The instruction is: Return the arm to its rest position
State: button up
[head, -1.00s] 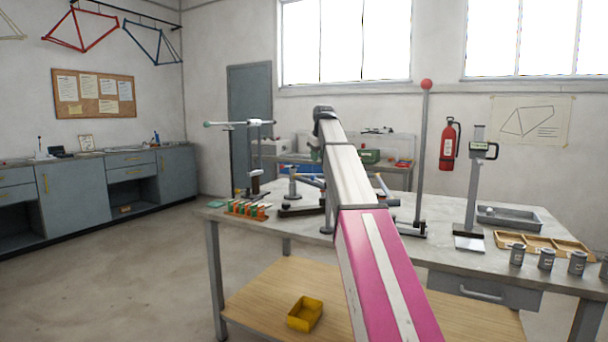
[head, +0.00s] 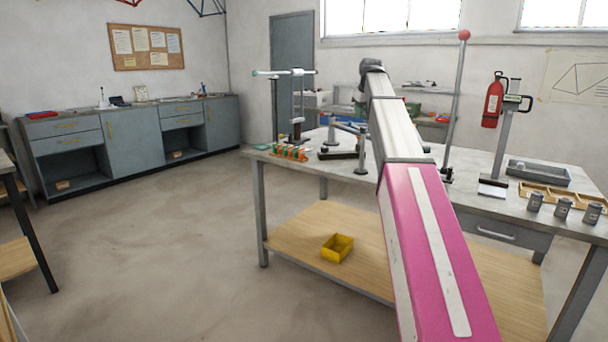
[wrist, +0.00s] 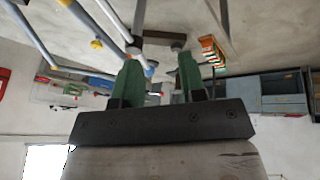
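My arm reaches forward over the workbench (head: 520,217) in the head view, its pink and white links covering part of the bench. My gripper shows in the wrist view (wrist: 160,72) with two green fingers held apart. I see nothing held between them; bench fixtures show behind the gap. In the head view the gripper is mostly hidden beside the dark wrist, with only a bit of green showing. The wrist picture is upside down, with the bench top at its upper edge.
A tall post with a red ball (head: 464,35) stands just right of my arm. A jig stand (head: 297,110) and an orange-green rack (head: 289,152) are to its left. A height gauge (head: 503,140) and grey canisters (head: 563,209) are at right. Open floor lies left.

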jog(key=s+a+f+m+g, duration=0.1)
jog(key=s+f, duration=0.4)
jog(key=f, duration=0.7)
jog(key=s+a+f+m+g, duration=0.1)
jog(key=s+f, duration=0.3)
jog(key=f, duration=0.7)
jog(key=s+a+f, duration=0.1)
jog(key=s+f, duration=0.4)
jog(key=f, duration=0.7)
jog(key=s+a+f+m+g, duration=0.1)
jog(key=s+f+m+g, duration=0.1)
jog(key=s+f, duration=2)
jog(key=shift+s+m+g, duration=0.4)
jog(key=shift+s, duration=0.35)
jog(key=shift+a, duration=0.1)
